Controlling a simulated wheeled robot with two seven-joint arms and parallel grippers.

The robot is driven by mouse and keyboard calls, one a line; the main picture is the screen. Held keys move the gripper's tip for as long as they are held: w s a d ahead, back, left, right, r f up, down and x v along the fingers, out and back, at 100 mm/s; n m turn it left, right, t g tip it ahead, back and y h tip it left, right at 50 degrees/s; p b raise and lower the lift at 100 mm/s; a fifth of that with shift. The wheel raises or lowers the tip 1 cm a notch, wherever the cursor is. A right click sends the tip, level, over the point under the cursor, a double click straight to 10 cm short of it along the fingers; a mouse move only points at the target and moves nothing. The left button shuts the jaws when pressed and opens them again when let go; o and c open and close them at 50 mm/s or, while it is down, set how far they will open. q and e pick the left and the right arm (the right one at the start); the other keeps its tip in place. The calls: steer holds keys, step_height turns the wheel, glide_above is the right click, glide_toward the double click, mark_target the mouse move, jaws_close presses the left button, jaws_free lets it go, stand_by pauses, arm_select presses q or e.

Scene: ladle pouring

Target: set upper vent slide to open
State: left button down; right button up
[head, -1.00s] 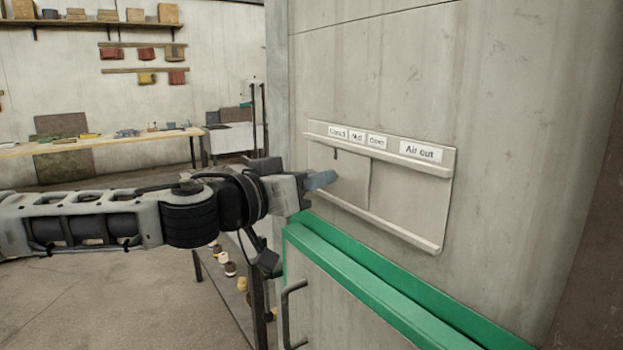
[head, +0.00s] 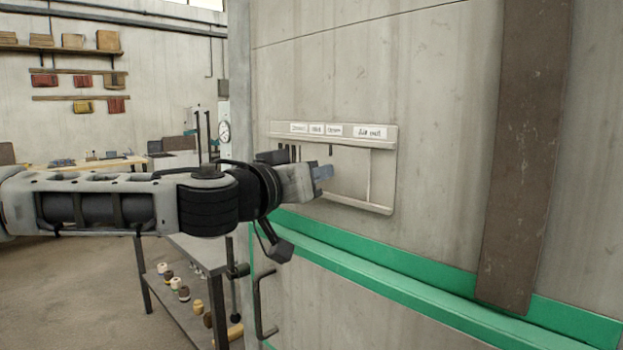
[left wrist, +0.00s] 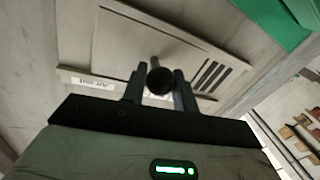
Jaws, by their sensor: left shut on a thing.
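The upper vent slide (head: 348,175) is a flat grey plate between two rails of a vent frame (head: 384,193) on the concrete wall. Its small dark mark (head: 331,150) stands under the label that seems to read Open (head: 334,130). Dark vent slots show to the left of the slide, and also in the left wrist view (left wrist: 212,76). My left gripper (head: 322,173) is at the slide, and in the left wrist view its fingers are shut on the round dark knob (left wrist: 159,80). In the head view the gripper hides the knob. My right gripper is out of view.
A green ledge (head: 400,270) runs along the wall below the vent. A dark handle (head: 263,305) is under it. A brown vertical strip (head: 525,150) stands at the right. A metal table (head: 190,262) with small items on its lower shelf is at the left.

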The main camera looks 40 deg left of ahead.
arm_select(q)
steer(key=c, duration=1.5)
jaws_free()
steer(key=shift+d+f, duration=0.15)
steer(key=shift+d, duration=0.1)
steer(key=o, duration=0.4)
steer(key=shift+c, duration=0.2)
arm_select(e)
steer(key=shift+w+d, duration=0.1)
arm_select(q)
steer(key=shift+s+a+r, duration=0.1)
steer(key=shift+s+r, duration=0.1)
steer(key=shift+s, duration=0.25)
steer(key=s+b, duration=0.9)
steer(key=s, duration=0.6)
steer(key=shift+b, duration=0.3)
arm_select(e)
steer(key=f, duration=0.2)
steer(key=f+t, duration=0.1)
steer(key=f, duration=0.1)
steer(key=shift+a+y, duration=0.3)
